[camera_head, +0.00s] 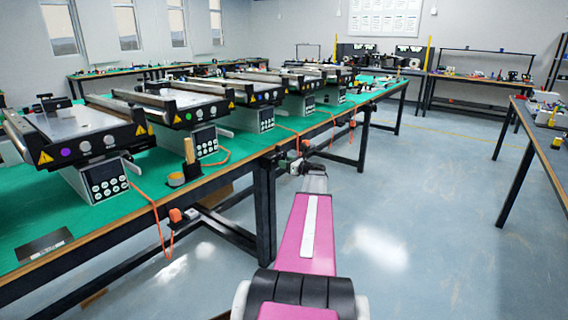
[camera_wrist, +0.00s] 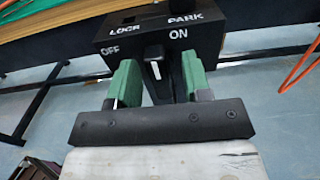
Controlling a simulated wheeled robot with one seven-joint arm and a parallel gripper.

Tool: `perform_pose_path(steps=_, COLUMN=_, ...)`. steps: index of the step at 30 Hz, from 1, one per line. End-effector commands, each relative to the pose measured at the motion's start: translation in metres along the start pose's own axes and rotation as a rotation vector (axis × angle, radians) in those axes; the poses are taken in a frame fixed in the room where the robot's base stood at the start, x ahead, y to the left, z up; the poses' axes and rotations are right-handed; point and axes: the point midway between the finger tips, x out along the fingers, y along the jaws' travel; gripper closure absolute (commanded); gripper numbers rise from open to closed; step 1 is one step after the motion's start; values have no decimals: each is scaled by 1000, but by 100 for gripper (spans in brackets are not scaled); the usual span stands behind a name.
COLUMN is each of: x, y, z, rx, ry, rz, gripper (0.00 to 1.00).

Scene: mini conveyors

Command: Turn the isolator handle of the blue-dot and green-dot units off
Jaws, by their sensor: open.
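In the wrist view, a black isolator box (camera_wrist: 205,40) carries the white words LOCK, PARK, OFF and ON. Its black handle (camera_wrist: 154,52) has a white mark and stands between OFF and ON. My gripper (camera_wrist: 158,85) is open, with one green finger pad on each side of the handle. I cannot tell whether the pads touch it. In the head view my gripper (camera_head: 296,163) is at the bench's front edge, small and partly hidden.
The nearest unit has a purple dot (camera_head: 66,152). An orange-handled isolator (camera_head: 175,215) hangs below the bench edge near it. Orange cables hang along the green bench (camera_head: 120,212). The floor (camera_head: 390,220) right of my arm is clear, up to another table (camera_head: 545,150).

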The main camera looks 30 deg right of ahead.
Motion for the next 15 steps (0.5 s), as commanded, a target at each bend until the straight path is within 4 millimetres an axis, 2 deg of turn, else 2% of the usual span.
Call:
perform_pose_path(steps=4, x=10, y=0, z=0, rx=0, ry=0, rz=0, gripper=55)
perform_pose_path(steps=13, x=11, y=0, z=0, rx=-1, ry=1, rz=0, gripper=55)
perform_pose_path(steps=14, x=11, y=0, z=0, rx=-1, ry=1, rz=0, gripper=62)
perform_pose_path(steps=15, x=11, y=0, z=0, rx=-1, ry=1, rz=0, gripper=75)
